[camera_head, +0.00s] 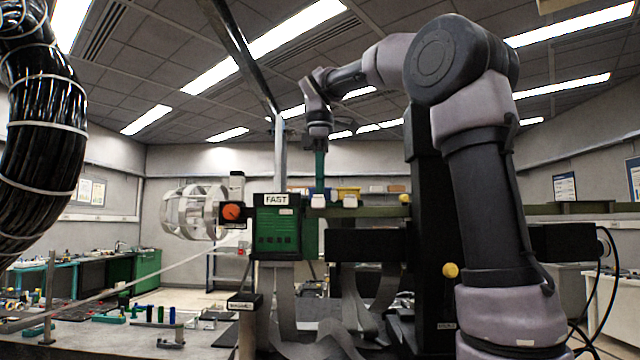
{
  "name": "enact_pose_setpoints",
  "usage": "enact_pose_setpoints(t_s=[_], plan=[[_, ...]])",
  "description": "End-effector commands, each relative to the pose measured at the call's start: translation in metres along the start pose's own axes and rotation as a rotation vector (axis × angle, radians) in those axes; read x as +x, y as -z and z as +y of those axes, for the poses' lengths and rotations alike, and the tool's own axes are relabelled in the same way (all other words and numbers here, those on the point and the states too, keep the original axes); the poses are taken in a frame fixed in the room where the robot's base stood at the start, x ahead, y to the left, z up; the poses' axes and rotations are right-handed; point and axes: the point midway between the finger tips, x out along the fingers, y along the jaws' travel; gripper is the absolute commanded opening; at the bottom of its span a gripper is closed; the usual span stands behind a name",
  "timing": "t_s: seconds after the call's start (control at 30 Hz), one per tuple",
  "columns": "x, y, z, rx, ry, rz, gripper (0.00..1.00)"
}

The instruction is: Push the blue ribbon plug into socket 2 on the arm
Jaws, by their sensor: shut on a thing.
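My gripper (319,138) points down at the end of my grey and black arm, above the middle of the scene. Socket numbers are too small to read.
A green box labelled FAST (277,226) with an orange knob (232,211) stands left of the white blocks. Grey ribbons (352,305) hang below the arm. A white reel (193,212) is further left. Several small parts lie on the bench (110,336) at lower left.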

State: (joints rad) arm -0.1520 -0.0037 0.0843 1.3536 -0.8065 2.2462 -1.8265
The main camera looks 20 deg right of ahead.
Motion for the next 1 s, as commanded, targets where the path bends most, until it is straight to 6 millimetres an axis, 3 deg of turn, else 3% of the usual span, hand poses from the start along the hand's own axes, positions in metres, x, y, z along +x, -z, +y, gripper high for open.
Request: enact_pose_setpoints(t_s=[0.37,0.4,0.47,0.83,1.0], plan=[[0.001,0.000,0.000,0.001,0.002,-0.002,0.00],[0.001,0.000,0.000,0.001,0.002,-0.002,0.36],[0.001,0.000,0.000,0.000,0.002,-0.002,0.59],[-0.002,0.000,0.001,0.000,0.000,-0.002,0.60],[-0.023,0.000,0.001,0.001,-0.002,0.000,0.60]])
